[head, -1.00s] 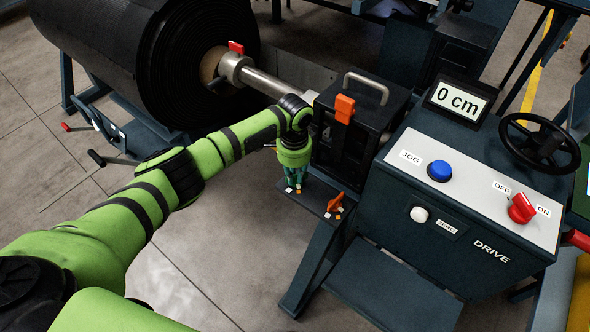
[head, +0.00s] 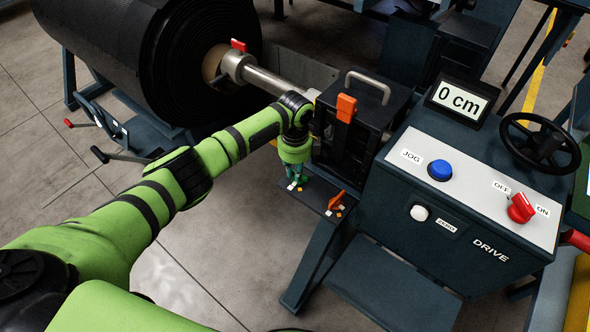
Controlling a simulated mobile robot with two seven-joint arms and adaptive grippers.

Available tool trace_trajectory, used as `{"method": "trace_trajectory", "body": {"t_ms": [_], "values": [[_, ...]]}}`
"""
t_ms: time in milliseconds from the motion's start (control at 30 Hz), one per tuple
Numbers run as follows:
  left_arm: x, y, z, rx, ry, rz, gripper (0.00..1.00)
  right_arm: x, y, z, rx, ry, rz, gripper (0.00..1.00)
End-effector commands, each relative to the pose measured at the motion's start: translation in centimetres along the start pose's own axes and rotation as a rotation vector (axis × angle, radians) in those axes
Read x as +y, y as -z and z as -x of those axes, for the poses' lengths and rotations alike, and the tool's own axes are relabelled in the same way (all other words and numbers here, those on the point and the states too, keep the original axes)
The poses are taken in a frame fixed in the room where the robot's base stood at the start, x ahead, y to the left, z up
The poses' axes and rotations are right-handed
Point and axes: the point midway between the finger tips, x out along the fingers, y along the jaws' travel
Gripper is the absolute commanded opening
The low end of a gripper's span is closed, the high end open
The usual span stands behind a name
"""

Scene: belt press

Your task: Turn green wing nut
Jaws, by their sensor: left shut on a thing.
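My left gripper (head: 296,185) points down at the left part of a small dark shelf (head: 318,193) in front of the black boxed unit. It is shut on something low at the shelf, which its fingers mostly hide. Small white and orange marks show at the fingertips. I cannot make out the green wing nut apart from the green-tinted fingers. An orange wing nut (head: 337,200) stands on the shelf just right of the gripper, apart from it. My right gripper is not in view.
The black unit (head: 362,120) with a grey handle and orange latch stands close behind the gripper. The drive console (head: 460,190) is to the right, its display (head: 460,99) reading 0 cm. A large black belt roll (head: 150,60) stands at the back left. Floor is clear in front.

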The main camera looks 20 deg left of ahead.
Motion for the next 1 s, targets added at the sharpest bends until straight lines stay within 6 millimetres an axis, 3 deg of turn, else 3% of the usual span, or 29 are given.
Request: {"method": "trace_trajectory", "body": {"t_ms": [300,767,800,833,1000], "values": [[-0.02,0.11,-0.06,0.003,-0.002,-0.096,0.00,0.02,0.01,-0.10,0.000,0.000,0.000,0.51],[-0.03,0.13,-0.05,0.003,-0.002,-0.107,0.00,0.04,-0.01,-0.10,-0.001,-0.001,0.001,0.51],[-0.03,0.13,-0.05,0.003,-0.002,-0.107,0.28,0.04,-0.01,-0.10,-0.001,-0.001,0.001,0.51],[-0.03,0.13,-0.05,0.003,-0.002,-0.107,0.40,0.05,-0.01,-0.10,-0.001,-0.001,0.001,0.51],[-0.05,0.08,-0.03,0.002,-0.001,-0.105,0.40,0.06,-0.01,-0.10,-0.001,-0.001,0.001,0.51]]}}
